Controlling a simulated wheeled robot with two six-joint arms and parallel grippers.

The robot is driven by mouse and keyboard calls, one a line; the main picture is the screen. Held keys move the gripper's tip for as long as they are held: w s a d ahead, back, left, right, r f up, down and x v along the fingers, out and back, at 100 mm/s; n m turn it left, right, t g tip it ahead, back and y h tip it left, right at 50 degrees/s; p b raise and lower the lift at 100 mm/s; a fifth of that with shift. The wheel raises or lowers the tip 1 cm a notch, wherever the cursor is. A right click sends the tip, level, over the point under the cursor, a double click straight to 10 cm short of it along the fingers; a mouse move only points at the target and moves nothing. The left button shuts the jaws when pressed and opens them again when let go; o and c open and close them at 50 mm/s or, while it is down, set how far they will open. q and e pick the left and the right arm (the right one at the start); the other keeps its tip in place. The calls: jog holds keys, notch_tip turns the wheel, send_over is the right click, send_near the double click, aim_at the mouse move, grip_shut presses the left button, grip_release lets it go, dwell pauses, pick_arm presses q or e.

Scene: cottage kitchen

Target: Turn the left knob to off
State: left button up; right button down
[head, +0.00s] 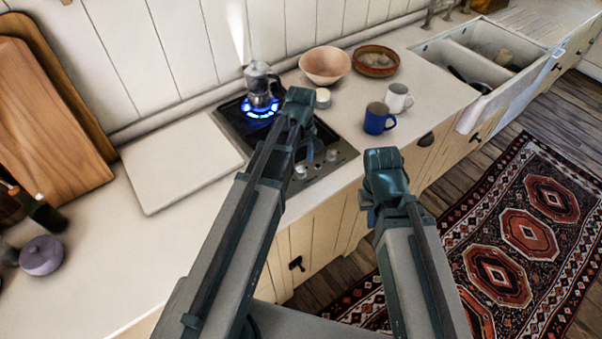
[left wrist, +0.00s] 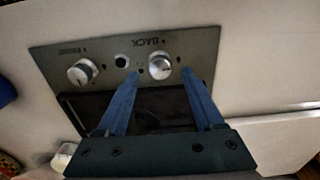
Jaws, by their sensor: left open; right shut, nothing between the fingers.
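The left knob (head: 300,172) is silver and sits on the hob's front panel. In the left wrist view it is the knob marked BACK (left wrist: 160,66), with its pale pointer line seen from above. My left gripper (head: 309,157) is open over the panel. In the left wrist view its blue fingertips (left wrist: 161,73) lie on either side of this knob; I cannot tell whether they touch it. A blue flame (head: 262,108) burns under a moka pot (head: 260,84) on the back burner. My right gripper (head: 371,215) is shut and empty, beyond the counter's front edge.
The other knob (head: 332,155), marked FRONT (left wrist: 81,72), is beside it. A blue mug (head: 377,119), white mug (head: 398,98), pink bowl (head: 325,65) and brown dish (head: 376,60) stand right of the hob. A pale board (head: 180,165) lies left.

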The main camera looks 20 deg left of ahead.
aim_at(301, 172)
pick_arm(q)
jog(key=shift+f+b, duration=0.85)
jog(key=shift+f, duration=0.5)
pick_arm(e)
notch_tip(301, 172, down, 3)
jog(key=shift+r, duration=0.15)
pick_arm(q)
grip_shut()
